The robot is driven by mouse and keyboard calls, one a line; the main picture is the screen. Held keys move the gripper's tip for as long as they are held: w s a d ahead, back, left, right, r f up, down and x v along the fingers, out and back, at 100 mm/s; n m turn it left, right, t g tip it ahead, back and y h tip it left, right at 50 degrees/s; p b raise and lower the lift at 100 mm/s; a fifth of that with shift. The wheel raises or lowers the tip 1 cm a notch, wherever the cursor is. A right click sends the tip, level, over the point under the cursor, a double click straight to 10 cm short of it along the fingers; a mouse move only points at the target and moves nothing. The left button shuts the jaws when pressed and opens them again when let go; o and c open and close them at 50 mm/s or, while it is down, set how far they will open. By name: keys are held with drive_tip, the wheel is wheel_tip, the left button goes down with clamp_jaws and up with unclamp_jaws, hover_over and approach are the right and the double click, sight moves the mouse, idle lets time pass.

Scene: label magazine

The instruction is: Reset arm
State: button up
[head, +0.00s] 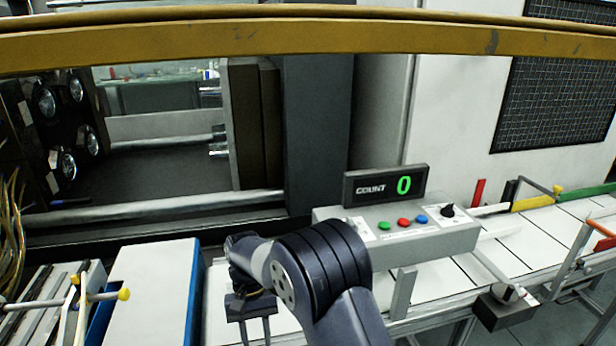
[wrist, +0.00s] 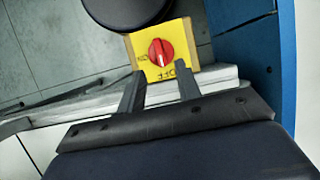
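My gripper (head: 255,338) hangs at the bottom centre of the head view, pointing down, with my dark arm curving in from the lower right. In the wrist view my gripper (wrist: 159,70) has its two fingers clearly apart, with nothing held between them. A red rotary knob on a yellow plate (wrist: 140,53) shows beyond the fingertips in the wrist view. I cannot tell how far it is from them.
A grey control box (head: 440,237) with coloured buttons and a COUNT display (head: 387,186) reading 0 stands right of my arm. A white conveyor (head: 545,228) runs right. A blue-sided white-topped unit (head: 150,285) is left. A yellow rail (head: 300,42) crosses above.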

drive_tip(key=x, duration=0.5)
drive_tip(key=shift+s+f+p, duration=0.15)
drive_tip(key=shift+f+p, duration=0.05)
drive_tip(key=shift+p, duration=0.1)
drive_tip(key=shift+s+d+f, duration=0.1)
drive_tip(key=shift+d+f, duration=0.05)
drive_tip(key=shift+f, duration=0.15)
drive_tip(key=m+y+p, duration=0.1)
drive_tip(key=m, duration=0.2)
drive_tip(key=m+y+p, duration=0.1)
drive_tip(key=m, duration=0.2)
drive_tip(key=shift+d+r+m+y+p, duration=0.1)
drive_tip(key=shift+d+m+y+p, duration=0.1)
drive_tip(key=shift+m+y+p, duration=0.15)
drive_tip(key=shift+m+t+y+p, duration=0.4)
drive_tip(key=shift+m+y+p, duration=0.2)
drive_tip(key=shift+m, duration=0.95)
drive_tip(key=shift+d, duration=0.1)
